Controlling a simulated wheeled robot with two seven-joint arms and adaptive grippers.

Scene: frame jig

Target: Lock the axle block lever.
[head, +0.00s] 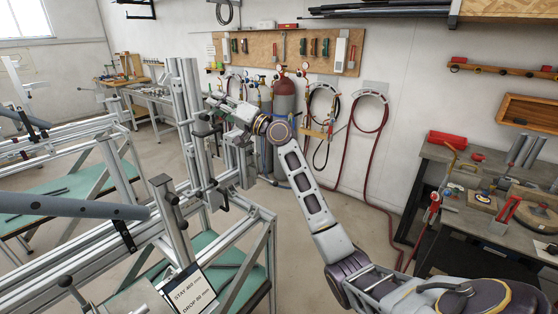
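My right arm reaches in from the lower right, and its gripper (222,104) is at the upright posts of the aluminium frame jig (188,100). The gripper is small and seen from behind, so I cannot tell whether its fingers are open or shut, or whether they touch anything. A dark block (203,127) sits on the post just below and left of the gripper. Other clamp blocks (215,190) sit lower on the jig. I cannot make out for sure which part is the axle block lever. My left gripper is not in view.
A grey tube (70,207) crosses the jig at the left. A sign (188,292) reading STAY 460 mm, DROP 80 mm stands at the front. Gas cylinders (284,100) stand behind my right arm. A workbench (470,215) with tools is at the right.

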